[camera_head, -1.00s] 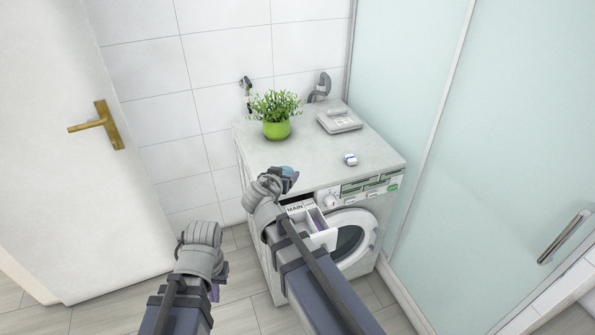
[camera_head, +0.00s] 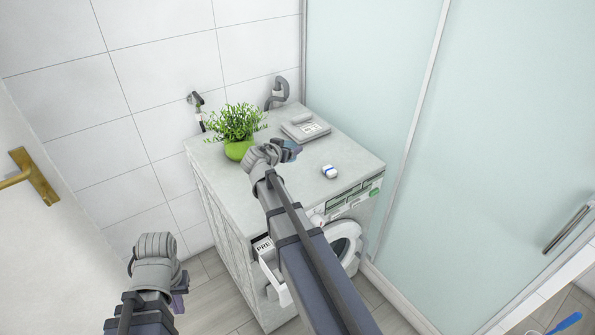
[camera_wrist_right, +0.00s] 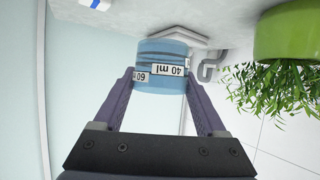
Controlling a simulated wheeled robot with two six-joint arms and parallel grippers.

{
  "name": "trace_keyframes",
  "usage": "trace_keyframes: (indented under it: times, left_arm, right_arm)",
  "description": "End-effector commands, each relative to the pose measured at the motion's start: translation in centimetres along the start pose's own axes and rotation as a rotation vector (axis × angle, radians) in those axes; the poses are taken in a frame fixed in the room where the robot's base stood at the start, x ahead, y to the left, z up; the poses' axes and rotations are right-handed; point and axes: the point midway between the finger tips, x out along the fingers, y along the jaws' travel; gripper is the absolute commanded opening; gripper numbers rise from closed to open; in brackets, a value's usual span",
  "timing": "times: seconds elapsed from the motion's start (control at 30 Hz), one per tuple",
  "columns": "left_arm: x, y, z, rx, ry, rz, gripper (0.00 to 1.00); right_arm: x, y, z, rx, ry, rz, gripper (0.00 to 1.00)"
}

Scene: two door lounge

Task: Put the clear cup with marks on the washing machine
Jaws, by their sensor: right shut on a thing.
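My right gripper (camera_wrist_right: 162,98) is shut on the clear cup with marks (camera_wrist_right: 160,65). The cup looks blue-tinted and bears labels such as "40 ml" and "60". In the head view only a small bluish part of the cup (camera_head: 293,150) shows past my right gripper (camera_head: 286,152), over the top of the washing machine (camera_head: 240,187). The right wrist view is upside down, and a gap between cup and top is hard to judge. My left gripper (camera_head: 179,290) hangs low at the left, left of the machine; its fingers are mostly hidden.
A green potted plant (camera_head: 238,148) stands on the machine's left back, close to my right gripper. A grey telephone-like device (camera_head: 305,128) is at the back, and a small white-and-blue item (camera_head: 329,171) lies at right. An open detergent drawer (camera_head: 272,278) sticks out in front.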

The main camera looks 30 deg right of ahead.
Motion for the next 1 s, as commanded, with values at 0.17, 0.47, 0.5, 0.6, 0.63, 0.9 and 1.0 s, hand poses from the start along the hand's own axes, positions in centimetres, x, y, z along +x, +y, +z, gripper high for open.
trace_keyframes:
  times: [0.17,0.47,0.5,0.6,0.63,0.9,1.0]
  left_arm:
    - [0.4,0.0,0.0,0.000,0.000,0.000,0.00]
    - [4.4,0.4,-0.3,0.000,0.000,0.000,0.00]
    - [5.0,0.5,-0.3,0.000,0.000,0.000,0.00]
    - [6.2,0.6,-0.4,0.000,0.000,0.000,0.00]
    - [6.4,0.6,-0.4,0.000,0.000,0.000,0.00]
    - [6.8,0.7,-0.4,0.000,0.000,0.000,0.00]
    - [7.8,0.8,-0.5,0.000,0.000,0.000,0.00]
  right_arm:
    - [0.2,0.0,0.3,0.000,0.000,0.001,0.21]
    - [1.9,0.0,4.0,0.000,0.000,0.000,0.21]
    - [2.2,0.0,4.6,0.000,0.000,0.000,0.21]
    - [2.7,0.0,5.6,0.000,0.000,-0.001,0.21]
    - [2.8,0.0,5.8,0.000,0.000,-0.001,0.21]
    - [2.9,0.0,6.1,0.000,0.000,-0.001,0.21]
    - [3.4,0.0,7.1,0.000,0.000,-0.001,0.21]
